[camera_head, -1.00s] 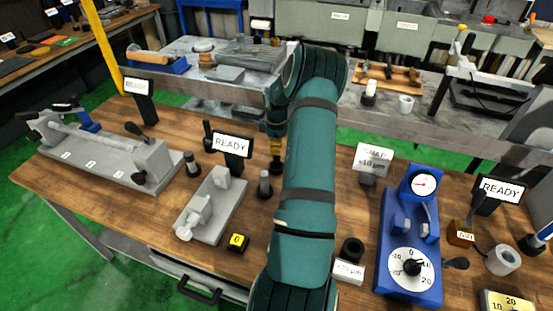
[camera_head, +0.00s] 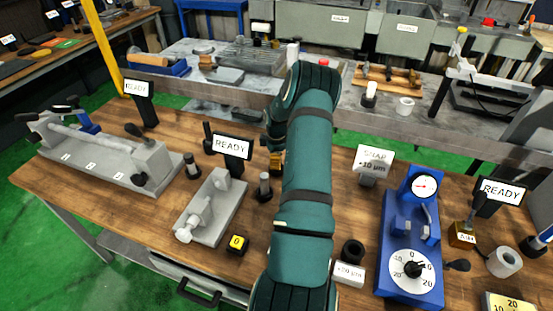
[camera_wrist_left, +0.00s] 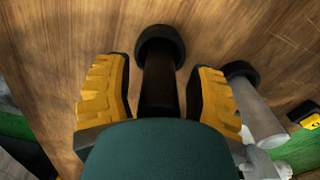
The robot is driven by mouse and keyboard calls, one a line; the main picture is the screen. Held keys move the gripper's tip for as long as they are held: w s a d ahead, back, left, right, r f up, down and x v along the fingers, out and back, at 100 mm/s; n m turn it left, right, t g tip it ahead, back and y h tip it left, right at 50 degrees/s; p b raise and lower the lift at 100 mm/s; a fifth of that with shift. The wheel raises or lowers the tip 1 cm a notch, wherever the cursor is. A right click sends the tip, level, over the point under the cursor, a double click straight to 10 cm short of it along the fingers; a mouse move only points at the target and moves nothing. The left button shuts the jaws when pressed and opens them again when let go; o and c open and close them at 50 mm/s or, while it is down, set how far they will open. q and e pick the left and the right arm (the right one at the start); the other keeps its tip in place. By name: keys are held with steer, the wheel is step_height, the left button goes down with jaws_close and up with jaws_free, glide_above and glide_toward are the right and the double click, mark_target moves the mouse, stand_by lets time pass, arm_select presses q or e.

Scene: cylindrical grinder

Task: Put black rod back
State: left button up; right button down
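The black rod (camera_wrist_left: 160,85) stands upright on its round black base on the wooden bench, seen in the left wrist view. My left gripper (camera_wrist_left: 160,88) has its yellow fingers on either side of the rod, with visible gaps between rod and fingers, so it is open around it. In the head view the left gripper (camera_head: 276,162) shows only as a small yellow patch beside my green arm, which hides most of it and the rod. My right gripper is not in view.
A silver rod on a black base (camera_head: 265,187) stands close by; it also shows in the left wrist view (camera_wrist_left: 257,108). A grey fixture (camera_head: 212,208), READY display (camera_head: 232,147) and yellow-topped block (camera_head: 237,244) are to the left. A blue gauge (camera_head: 411,250) is to the right.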

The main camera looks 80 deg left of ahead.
arm_select(q)
steer(key=shift+r, duration=0.1)
step_height(320, 180, up, 12)
steer(key=shift+r+p, duration=0.1)
steer(key=shift+p, duration=0.25)
stand_by(0.9)
